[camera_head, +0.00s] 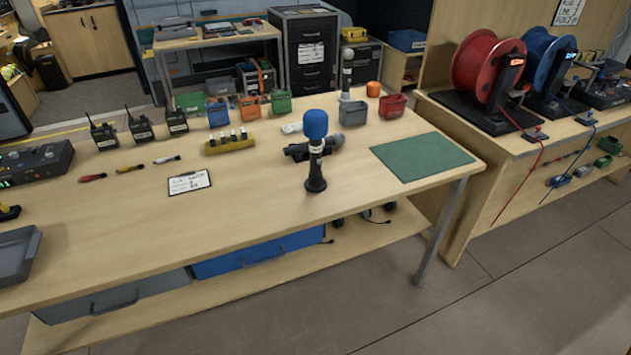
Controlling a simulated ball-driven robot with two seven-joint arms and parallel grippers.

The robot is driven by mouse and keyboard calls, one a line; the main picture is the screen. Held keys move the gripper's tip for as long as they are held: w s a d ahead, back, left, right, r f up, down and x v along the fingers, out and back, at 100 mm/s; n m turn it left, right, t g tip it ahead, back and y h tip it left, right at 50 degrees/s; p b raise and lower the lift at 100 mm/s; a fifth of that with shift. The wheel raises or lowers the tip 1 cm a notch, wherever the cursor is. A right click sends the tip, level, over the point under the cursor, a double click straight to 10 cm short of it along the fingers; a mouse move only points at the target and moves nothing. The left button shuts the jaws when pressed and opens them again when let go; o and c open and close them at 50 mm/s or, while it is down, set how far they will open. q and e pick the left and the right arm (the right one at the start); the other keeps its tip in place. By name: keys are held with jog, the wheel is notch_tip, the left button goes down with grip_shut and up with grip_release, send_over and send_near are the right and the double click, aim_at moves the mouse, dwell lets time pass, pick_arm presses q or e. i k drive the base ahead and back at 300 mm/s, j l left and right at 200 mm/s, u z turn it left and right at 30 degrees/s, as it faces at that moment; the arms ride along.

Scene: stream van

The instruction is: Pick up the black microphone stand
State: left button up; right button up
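A black microphone stand (315,176) stands upright on the wooden table, left of the green mat. A microphone with a blue foam top (315,124) and a pale band sits on its upper end. A dark object (298,152), perhaps a camera or a handheld microphone, lies just behind it and is partly hidden by it. A second upright microphone (346,70) with a grey head stands farther back near the table's rear edge. Neither of my grippers is in view.
The green mat (421,157) lies at the table's right end. Small bins, including a red one (393,106), line the back. A yellow holder (229,144), radios (140,124) and a label card (189,182) are to the left. The table front around the stand is clear.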

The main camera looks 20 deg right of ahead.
aim_at(313, 184)
jog(key=i+l+u, duration=0.1)
jog(key=l, duration=0.3)
jog(key=i+l+u, duration=0.15)
jog(key=l, duration=0.25)
jog(key=i+l+u, duration=0.1)
jog(key=l, duration=0.3)
